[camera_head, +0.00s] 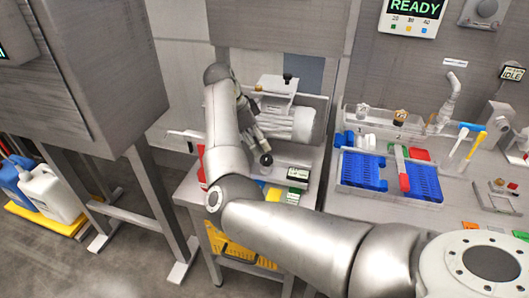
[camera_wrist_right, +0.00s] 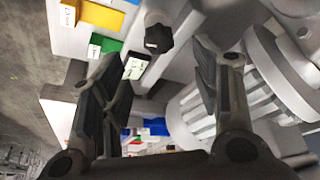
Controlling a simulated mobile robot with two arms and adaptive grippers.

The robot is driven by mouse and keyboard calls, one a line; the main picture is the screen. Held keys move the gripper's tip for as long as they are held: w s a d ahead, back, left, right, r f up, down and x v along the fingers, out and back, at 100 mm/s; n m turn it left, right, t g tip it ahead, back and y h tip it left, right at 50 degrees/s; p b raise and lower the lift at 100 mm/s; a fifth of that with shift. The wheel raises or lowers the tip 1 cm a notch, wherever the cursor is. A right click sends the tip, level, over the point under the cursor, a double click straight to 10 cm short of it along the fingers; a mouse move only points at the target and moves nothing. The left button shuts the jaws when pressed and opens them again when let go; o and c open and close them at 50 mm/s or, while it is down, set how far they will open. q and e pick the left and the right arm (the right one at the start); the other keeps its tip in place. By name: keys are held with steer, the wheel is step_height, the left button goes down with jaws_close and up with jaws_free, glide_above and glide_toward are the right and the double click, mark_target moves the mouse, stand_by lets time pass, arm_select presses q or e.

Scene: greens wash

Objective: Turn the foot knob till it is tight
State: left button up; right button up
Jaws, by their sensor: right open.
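The foot knob, a black lobed knob (camera_wrist_right: 158,38), shows in the right wrist view ahead of my right gripper (camera_wrist_right: 157,68), between the lines of its two fingers. The fingers are spread apart and the gap between them looks empty. Whether a fingertip touches the knob cannot be told. The knob's stem is partly hidden. My left gripper is out of view.
A ribbed white cylinder (camera_wrist_right: 200,110) is close beside the right finger. A small display (camera_head: 298,173) and green and yellow blocks (camera_head: 292,195) lie near the knob. Blue racks (camera_head: 362,171) stand on the counter to the right.

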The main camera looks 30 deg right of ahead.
mark_target(266, 157)
steer(key=x, duration=0.6)
steer(key=shift+p, duration=0.35)
steer(key=shift+d+f, duration=0.2)
steer(key=shift+f, duration=0.2)
steer(key=shift+s+f, duration=0.1)
steer(key=shift+f, duration=0.1)
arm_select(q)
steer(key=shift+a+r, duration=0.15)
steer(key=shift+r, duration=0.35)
